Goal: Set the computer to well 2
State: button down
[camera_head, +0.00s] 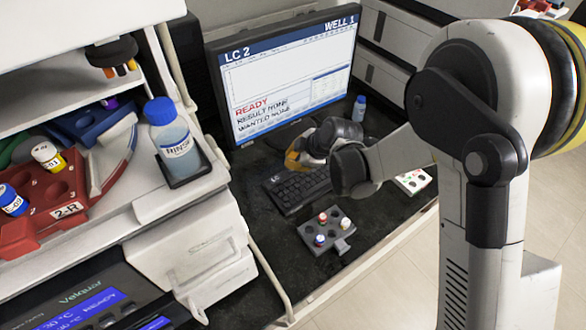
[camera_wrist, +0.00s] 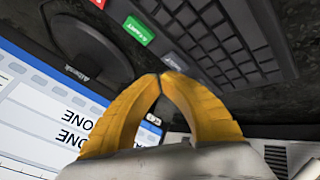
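The computer monitor (camera_head: 285,75) shows "LC 2" at its top left and "WELL 1" at its top right. Below are a red "READY" and lines that seem to read "RESULT NONE" and "WANTED NONE". The keyboard (camera_head: 298,189) lies in front of the monitor; in the wrist view its dark keys (camera_wrist: 225,35) show at the top right, with a green key (camera_wrist: 139,30) and part of a red key beside them. My gripper (camera_head: 294,160) hovers between monitor and keyboard. In the wrist view its yellow fingertips (camera_wrist: 161,76) meet, with nothing between them.
A small bottle (camera_head: 359,108) stands beside the monitor. A rinse bottle (camera_head: 173,128) and a red vial rack (camera_head: 52,200) are on the left machine.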

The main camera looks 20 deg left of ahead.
jog(key=shift+f, duration=0.1)
jog(key=shift+f+b, duration=0.35)
jog(key=shift+b, duration=0.1)
jog(key=shift+f+b, duration=0.4)
dwell(0.5)
jog(key=shift+r, duration=0.15)
jog(key=shift+r+p, duration=0.5)
jog(key=shift+r, duration=0.25)
jog(key=shift+r+p, duration=1.6)
jog(key=shift+r, duration=0.9)
